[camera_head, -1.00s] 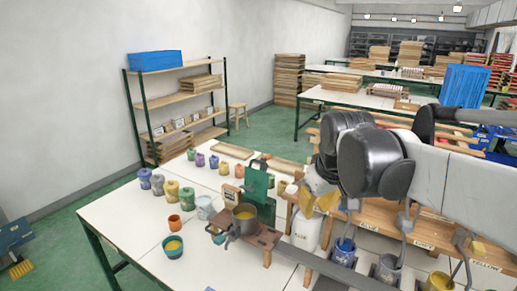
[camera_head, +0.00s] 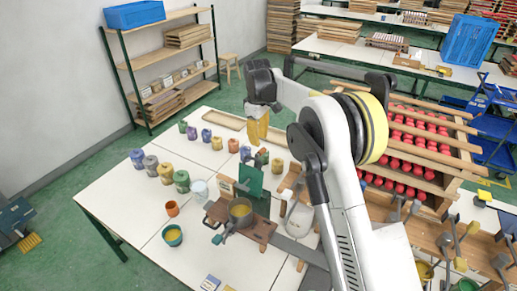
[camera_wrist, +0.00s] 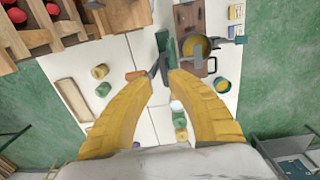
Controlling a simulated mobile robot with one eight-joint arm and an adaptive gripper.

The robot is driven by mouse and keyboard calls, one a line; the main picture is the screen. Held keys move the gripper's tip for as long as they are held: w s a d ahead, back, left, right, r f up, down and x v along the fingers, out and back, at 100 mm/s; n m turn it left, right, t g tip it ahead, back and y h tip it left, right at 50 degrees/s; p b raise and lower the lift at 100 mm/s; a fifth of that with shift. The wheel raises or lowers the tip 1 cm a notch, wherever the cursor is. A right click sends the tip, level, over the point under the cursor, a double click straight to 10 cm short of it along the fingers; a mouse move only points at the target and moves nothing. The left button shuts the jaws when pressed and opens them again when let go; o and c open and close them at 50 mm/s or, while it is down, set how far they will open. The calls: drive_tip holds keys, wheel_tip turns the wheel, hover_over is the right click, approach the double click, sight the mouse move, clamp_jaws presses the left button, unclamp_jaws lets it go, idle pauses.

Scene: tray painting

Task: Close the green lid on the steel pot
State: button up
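The steel pot (camera_head: 240,215) sits on a brown wooden stand on the white table, with yellow contents showing in its open top. It also shows in the wrist view (camera_wrist: 196,47). The green lid (camera_head: 251,181) stands upright at the pot's far side, off the opening. In the wrist view the lid (camera_wrist: 163,42) is a narrow green shape just left of the pot, partly hidden near a fingertip. My gripper (camera_head: 257,139) has yellow fingers and hangs above the table beyond the lid. In the wrist view my gripper (camera_wrist: 162,75) has its fingertips apart with nothing held between them.
The brown stand (camera_head: 264,229) carries the pot. Several paint jars (camera_head: 166,173) line the table's left side. A teal bowl (camera_head: 172,235) and orange cup (camera_head: 172,208) stand left of the pot. A wooden rack of red items (camera_head: 410,150) is at right.

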sight(259, 161)
drive_tip(key=f, duration=0.8)
drive_tip(key=shift+s+d+f+p, duration=0.1)
drive_tip(key=shift+s+f+p, duration=0.15)
drive_tip(key=shift+f+p, duration=0.15)
drive_tip(key=shift+w+f, duration=0.25)
drive_tip(key=shift+f, duration=0.35)
drive_tip(key=shift+s+r, duration=0.1)
drive_tip(key=shift+s, duration=0.05)
clamp_jaws()
